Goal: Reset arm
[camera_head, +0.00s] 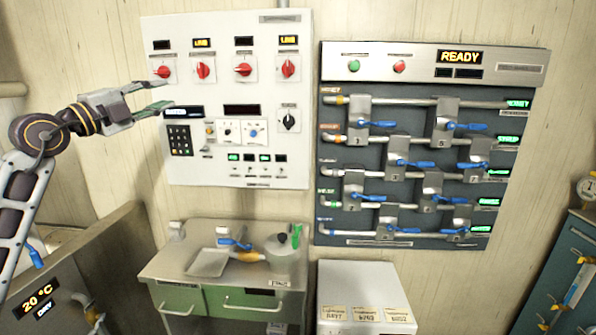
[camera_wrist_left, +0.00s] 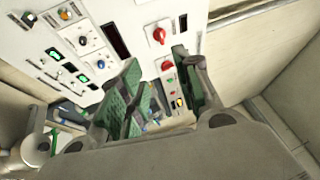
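My left arm comes in from the left in the head view. My left gripper (camera_head: 152,97) is in front of the left edge of the white control panel (camera_head: 215,178), near the leftmost red knob (camera_head: 162,72). Its fingers are spread apart with nothing between them. In the left wrist view the left gripper (camera_wrist_left: 160,75) also shows open, its green finger pads facing each other. Red knobs (camera_wrist_left: 158,36) on the panel show beyond and between the fingers. I cannot tell whether a fingertip touches the panel. My right arm and gripper are out of view.
A valve board (camera_head: 412,145) with blue handles hangs right of the panel. Below stand a green-drawered cabinet (camera_head: 180,298) with a tray (camera_head: 207,262) and a pot (camera_head: 283,258), and a white box (camera_head: 345,275). A unit with a temperature display (camera_head: 38,298) is at lower left.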

